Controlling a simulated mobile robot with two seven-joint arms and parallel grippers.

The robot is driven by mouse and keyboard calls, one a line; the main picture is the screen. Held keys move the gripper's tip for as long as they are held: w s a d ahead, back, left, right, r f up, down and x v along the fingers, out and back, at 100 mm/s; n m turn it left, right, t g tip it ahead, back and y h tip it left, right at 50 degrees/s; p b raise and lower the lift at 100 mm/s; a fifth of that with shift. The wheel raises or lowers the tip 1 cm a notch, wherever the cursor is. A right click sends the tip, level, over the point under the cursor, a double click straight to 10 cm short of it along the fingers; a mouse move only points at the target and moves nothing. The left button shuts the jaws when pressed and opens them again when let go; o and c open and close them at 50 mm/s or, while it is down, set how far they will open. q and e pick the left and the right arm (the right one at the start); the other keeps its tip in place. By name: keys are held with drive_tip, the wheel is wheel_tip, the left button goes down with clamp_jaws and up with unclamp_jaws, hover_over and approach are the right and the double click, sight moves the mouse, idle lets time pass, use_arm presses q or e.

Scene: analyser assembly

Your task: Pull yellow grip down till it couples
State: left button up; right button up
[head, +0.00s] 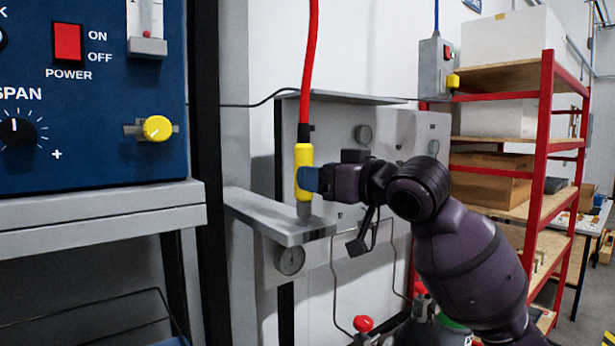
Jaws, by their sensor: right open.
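The yellow grip (303,160) hangs upright at the lower end of a red hose (311,60), in the middle of the head view. Below it, a grey metal fitting (304,210) stands at the end of a grey shelf bracket (280,218). My right gripper (310,180) is at the lower part of the grip, coming from the right, with a blue fingertip against or just in front of it. Its jaws are open. Whether the grip touches the fitting is hard to tell at this size. My left gripper is out of view.
A blue analyser panel (90,140) with a yellow knob (157,128) fills the left side on a grey ledge (100,220). A gauge (289,260) hangs under the bracket. Red-topped valves (363,323) stand below. A red shelf rack (540,150) is at right.

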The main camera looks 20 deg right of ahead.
drive_tip(key=v, duration=0.6)
drive_tip(key=shift+s, duration=0.3)
drive_tip(key=shift+d, duration=0.1)
drive_tip(key=w+d+f+m+g+h, duration=0.1)
drive_tip(key=d+f+m+h, duration=0.15)
drive_tip(key=f, duration=1.55)
drive_tip(key=d+f+m+h, duration=0.2)
drive_tip(key=d+f+h, duration=0.1)
drive_tip(key=f, duration=1.5)
drive_tip(key=s+f+g+h, duration=0.3)
drive_tip(key=s+f, duration=1.9)
drive_tip(key=f, duration=0.4)
drive_tip(key=shift+a, duration=0.4)
drive_tip(key=shift+f+h, duration=0.1)
drive_tip(key=shift+h, duration=0.15)
drive_tip(key=shift+c, duration=0.2)
